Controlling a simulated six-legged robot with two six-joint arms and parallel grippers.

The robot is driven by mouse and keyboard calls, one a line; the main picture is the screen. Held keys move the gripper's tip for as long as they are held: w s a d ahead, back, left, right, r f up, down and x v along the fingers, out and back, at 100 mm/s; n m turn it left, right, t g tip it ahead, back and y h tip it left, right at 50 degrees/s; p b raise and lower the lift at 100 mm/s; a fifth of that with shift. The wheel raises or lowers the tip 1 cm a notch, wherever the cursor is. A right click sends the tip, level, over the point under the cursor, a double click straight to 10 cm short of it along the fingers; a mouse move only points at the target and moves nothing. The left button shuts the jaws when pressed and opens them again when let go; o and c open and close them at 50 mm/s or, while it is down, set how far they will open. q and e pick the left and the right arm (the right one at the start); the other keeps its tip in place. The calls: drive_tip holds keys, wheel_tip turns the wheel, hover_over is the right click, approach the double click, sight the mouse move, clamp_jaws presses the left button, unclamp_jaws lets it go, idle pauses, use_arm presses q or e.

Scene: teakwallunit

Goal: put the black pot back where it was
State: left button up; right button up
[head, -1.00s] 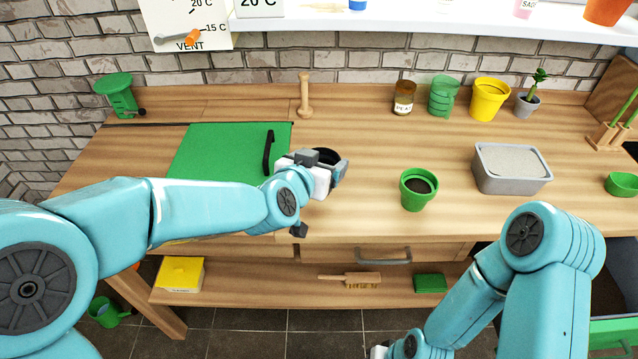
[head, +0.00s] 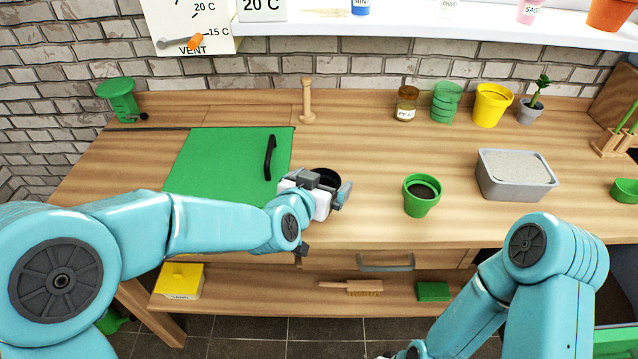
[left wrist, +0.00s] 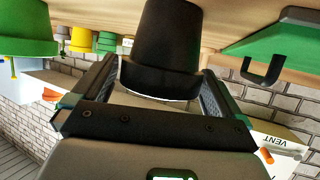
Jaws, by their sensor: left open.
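The black pot (head: 326,178) is near the front of the wooden counter, right of the green mat's handle. In the left wrist view, the picture is upside down and the black pot (left wrist: 165,45) has its rim between the two fingers. My left gripper (head: 332,188) is open around the pot, and in the wrist view (left wrist: 155,85) small gaps show beside the rim. The pot's base is hidden in the head view.
A green pot with soil (head: 422,196) stands to the right of the black pot. A grey tub (head: 515,177) is further right. The green mat (head: 215,165) lies at left, with a black handle (head: 269,158). A wooden peg (head: 307,100) stands behind. Counter between the two pots is clear.

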use_arm(q)
drive_tip(key=shift+r, duration=0.25)
drive_tip(key=v, duration=1.2)
drive_tip(key=shift+w+f, duration=0.1)
